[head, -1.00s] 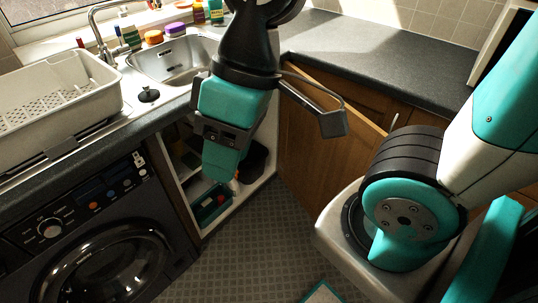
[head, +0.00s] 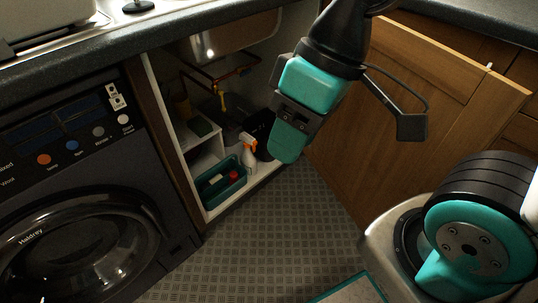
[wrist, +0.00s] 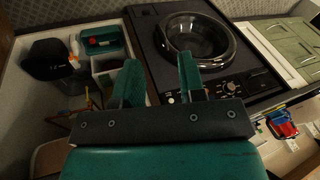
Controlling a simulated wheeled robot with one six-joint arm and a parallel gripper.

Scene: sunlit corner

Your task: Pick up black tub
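The black tub (head: 261,131) stands inside the open cupboard under the sink, partly hidden behind my gripper (head: 288,140) in the head view. In the wrist view the black tub (wrist: 50,60) is at the upper left, its dark opening facing the camera. My gripper (wrist: 158,72) has its two green fingers apart with nothing between them. The tub lies to the left of the fingers there, apart from them.
A white and orange spray bottle (head: 249,152) and a green caddy (head: 221,183) stand beside the tub. Pipes (head: 228,78) hang above. A washing machine (head: 85,190) is left; the open wooden door (head: 420,110) is right. The floor (head: 270,240) in front is clear.

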